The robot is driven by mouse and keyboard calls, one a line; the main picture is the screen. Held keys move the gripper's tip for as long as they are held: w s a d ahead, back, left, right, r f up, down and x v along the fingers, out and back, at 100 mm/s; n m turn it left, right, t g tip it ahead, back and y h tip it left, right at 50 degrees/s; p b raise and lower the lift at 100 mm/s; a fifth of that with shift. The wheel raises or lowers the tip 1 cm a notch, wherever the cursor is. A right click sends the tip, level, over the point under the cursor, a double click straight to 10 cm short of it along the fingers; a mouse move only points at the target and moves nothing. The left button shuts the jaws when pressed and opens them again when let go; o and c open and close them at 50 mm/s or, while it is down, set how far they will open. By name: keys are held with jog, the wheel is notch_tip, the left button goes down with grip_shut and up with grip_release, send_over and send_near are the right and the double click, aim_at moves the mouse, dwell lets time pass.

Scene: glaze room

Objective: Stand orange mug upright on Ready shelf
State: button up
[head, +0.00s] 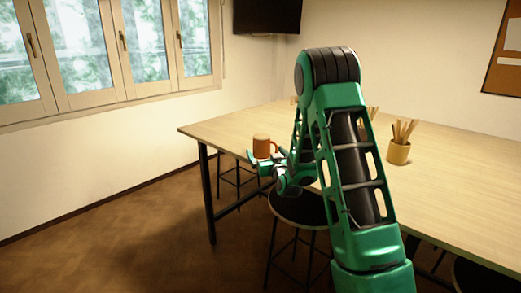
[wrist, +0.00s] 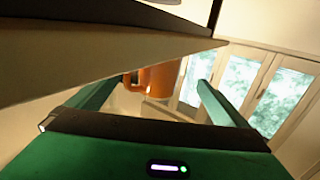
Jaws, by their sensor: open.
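The orange mug (head: 262,147) stands upright by the near edge of the table, towards its left end, with its handle to the right. In the wrist view, which looks upside down, the orange mug (wrist: 160,80) is partly hidden by the table edge. My gripper (head: 266,156) is open, low at that edge, just in front of the mug. In the wrist view the two fingers of my gripper (wrist: 160,86) stand apart, one on each side of the mug; I see no contact. No shelf marked Ready is in view.
The long wooden table (head: 450,190) has dark legs. A yellow pot of wooden tools (head: 398,153) stands on it to the right; my arm hides part of the tabletop. A dark stool (head: 300,208) is below the gripper. Floor at left is clear.

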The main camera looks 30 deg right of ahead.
aim_at(264, 143)
jog(key=shift+x, duration=3.45)
jog(key=shift+c, duration=0.7)
jog(key=c, duration=1.4)
jog(key=shift+o, duration=0.2)
jog(key=shift+r, duration=0.1)
jog(key=shift+r, duration=1.1)
jog(key=v, duration=1.4)
jog(key=shift+r, duration=0.15)
